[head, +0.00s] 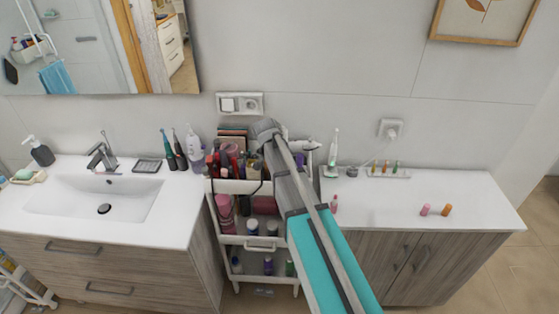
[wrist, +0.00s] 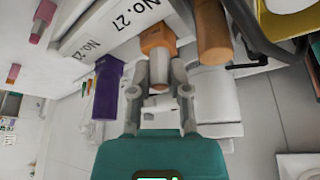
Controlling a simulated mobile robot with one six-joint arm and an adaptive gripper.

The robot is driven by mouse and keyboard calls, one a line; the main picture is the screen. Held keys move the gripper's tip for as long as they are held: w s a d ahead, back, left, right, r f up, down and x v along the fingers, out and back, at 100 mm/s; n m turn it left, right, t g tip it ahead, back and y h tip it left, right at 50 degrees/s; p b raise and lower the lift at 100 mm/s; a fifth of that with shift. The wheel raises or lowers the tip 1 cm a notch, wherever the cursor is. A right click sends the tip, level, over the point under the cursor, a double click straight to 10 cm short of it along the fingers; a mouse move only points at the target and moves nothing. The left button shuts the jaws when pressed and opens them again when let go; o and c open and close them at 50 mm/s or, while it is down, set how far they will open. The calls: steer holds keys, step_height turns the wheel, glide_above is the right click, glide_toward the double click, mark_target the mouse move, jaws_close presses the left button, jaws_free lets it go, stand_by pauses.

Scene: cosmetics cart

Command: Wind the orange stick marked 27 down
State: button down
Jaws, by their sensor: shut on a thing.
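The orange stick (wrist: 158,40) is in the middle of the wrist view, beside a white strip marked No. 27 (wrist: 128,20). My gripper (wrist: 160,75) is shut on its near end, with one grey finger on each side. A pale, brownish end shows between the fingers; I cannot tell how far the stick is wound out. In the head view my arm reaches over the white cart (head: 240,186) and hides the gripper and the stick.
A purple stick (wrist: 106,88) stands close to the left of my gripper, and a brown-orange one (wrist: 212,32) close to the right. The cart's top is crowded with bottles.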

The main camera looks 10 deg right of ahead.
stand_by(0.5)
steer(key=c, duration=0.6)
jaws_free()
